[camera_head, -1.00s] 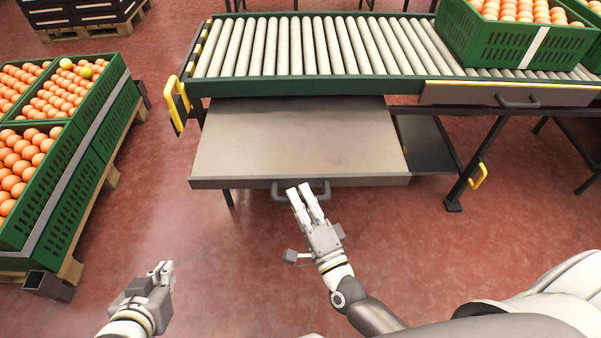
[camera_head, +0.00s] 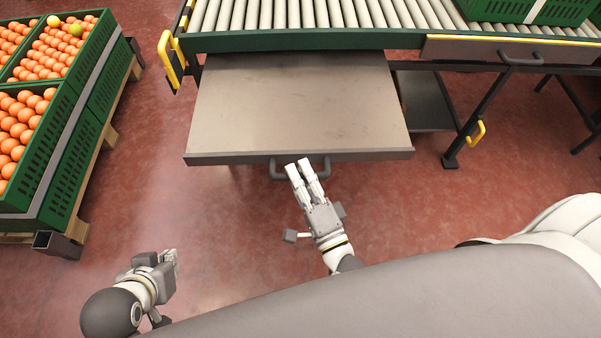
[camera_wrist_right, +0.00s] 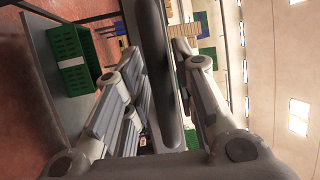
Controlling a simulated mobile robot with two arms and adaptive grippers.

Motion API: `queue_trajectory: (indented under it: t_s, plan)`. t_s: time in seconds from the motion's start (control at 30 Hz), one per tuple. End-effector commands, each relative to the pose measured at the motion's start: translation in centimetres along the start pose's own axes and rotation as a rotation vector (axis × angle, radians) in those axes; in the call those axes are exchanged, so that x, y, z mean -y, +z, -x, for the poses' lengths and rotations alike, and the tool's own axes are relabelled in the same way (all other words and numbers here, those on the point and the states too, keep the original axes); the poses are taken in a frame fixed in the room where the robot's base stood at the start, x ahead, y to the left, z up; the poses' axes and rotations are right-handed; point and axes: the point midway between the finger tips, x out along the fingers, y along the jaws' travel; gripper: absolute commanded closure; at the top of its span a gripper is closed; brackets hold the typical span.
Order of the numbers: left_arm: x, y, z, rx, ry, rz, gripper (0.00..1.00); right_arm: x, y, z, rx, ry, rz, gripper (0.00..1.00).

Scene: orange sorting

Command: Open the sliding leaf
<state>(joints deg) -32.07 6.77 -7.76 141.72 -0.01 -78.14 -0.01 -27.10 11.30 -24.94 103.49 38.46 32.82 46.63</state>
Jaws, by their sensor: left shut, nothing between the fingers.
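The sliding leaf (camera_head: 300,105) is a flat grey panel extending out from under the roller conveyor. A dark bar handle (camera_head: 277,170) is on its front edge. My right gripper (camera_head: 300,166) is at this handle, its two pale fingers on either side of the bar. In the right wrist view the handle (camera_wrist_right: 157,75) runs between the fingers, which look closed on it; the contact itself is partly hidden. My left gripper (camera_head: 170,259) is shut and empty, low at the left over the floor, well away from the leaf.
The conveyor (camera_head: 300,42) with a green rail stands behind the leaf, with a yellow handle (camera_head: 169,60) at its left end. Another closed leaf (camera_head: 480,50) is at the right. Green crates of oranges (camera_head: 62,150) stand at the left. The floor between is clear.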

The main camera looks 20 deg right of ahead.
Motion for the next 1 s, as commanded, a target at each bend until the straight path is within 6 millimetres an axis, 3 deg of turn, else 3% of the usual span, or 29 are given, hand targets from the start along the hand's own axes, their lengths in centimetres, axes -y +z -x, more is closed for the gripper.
queue_trajectory:
  t_s: [0.33,0.47,0.8,1.0]
  plan:
    - [0.0,0.0,0.0,0.001,0.001,0.0,1.0,0.0,0.0,0.0,0.001,0.0,0.0,0.63]
    - [0.0,0.1,0.0,0.001,0.001,0.0,1.0,-0.1,0.0,0.9,0.002,0.003,0.001,0.63]
    - [0.0,0.0,0.0,0.0,0.001,0.0,1.0,-0.1,0.0,7.8,0.003,0.004,0.001,0.63]
    - [0.0,0.0,0.0,0.0,0.0,0.0,1.0,-0.1,0.0,10.9,0.001,0.002,0.002,0.63]
